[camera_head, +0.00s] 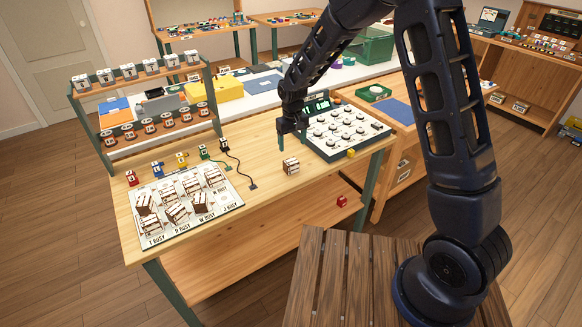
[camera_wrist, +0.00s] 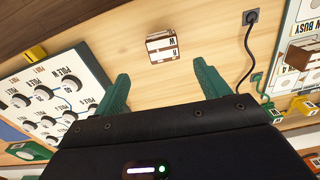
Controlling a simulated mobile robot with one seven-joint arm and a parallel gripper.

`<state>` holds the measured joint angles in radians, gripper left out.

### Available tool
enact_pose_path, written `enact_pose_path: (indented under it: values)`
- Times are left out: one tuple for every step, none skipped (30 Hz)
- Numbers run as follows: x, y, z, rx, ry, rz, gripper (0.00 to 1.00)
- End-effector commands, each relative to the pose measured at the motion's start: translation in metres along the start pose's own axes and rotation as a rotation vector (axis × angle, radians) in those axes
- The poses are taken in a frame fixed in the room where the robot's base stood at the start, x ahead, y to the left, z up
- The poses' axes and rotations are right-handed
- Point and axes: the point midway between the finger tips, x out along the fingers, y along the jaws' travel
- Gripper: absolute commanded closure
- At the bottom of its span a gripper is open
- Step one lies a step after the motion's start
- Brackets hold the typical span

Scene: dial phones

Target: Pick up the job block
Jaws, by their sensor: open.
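A lone brown block with white lettered faces (camera_head: 291,166), the likely job block, stands on the wooden table, in front of the dial panel's left end. In the wrist view the same block (camera_wrist: 162,46) lies just beyond my fingertips, between their lines, with dark letters on a white face. My gripper (camera_head: 292,140) is above the table, just behind and above the block in the head view. In the wrist view its two green fingers (camera_wrist: 162,70) are spread apart with nothing between them. Similar brown-and-white blocks (camera_head: 200,205) stand on a white board at the left.
The dial panel (camera_head: 345,133) stands close to my gripper's right in the head view. A yellow block (camera_head: 351,153) sits at its front edge. A black cable (camera_head: 238,170) runs to a plug left of the block. Bare wood (camera_head: 270,205) lies in front.

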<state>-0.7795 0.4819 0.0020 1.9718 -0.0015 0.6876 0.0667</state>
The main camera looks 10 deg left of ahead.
Motion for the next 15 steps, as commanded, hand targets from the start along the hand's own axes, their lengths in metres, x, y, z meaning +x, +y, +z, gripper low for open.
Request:
enact_pose_path:
  values:
    - [0.004,0.0,0.0,0.0,-0.001,0.0,0.25]
    - [0.006,0.0,0.0,0.0,-0.002,0.0,0.25]
    - [0.011,0.0,0.001,0.0,-0.003,0.0,0.25]
    - [0.015,0.0,0.001,0.0,-0.003,0.0,0.25]
    - [0.019,0.0,0.001,0.0,-0.003,0.0,0.25]
    - [0.024,0.0,0.001,-0.001,-0.003,0.0,0.25]
    - [0.029,-0.001,0.001,-0.001,-0.003,0.0,0.25]
    - [0.033,-0.001,0.001,-0.001,-0.003,0.0,0.25]
    - [0.039,-0.001,0.001,-0.001,-0.003,0.0,0.25]
    - [0.043,-0.001,0.001,-0.001,-0.003,0.0,0.25]
    - [0.046,-0.001,0.001,0.0,-0.003,0.0,0.25]
    - [0.05,-0.001,0.001,0.0,-0.002,0.0,0.25]
    - [0.052,-0.001,0.001,0.0,-0.002,0.0,0.25]
    - [0.053,-0.001,0.001,0.0,-0.001,0.0,0.25]
    - [0.055,-0.001,0.001,0.0,-0.001,0.0,0.25]
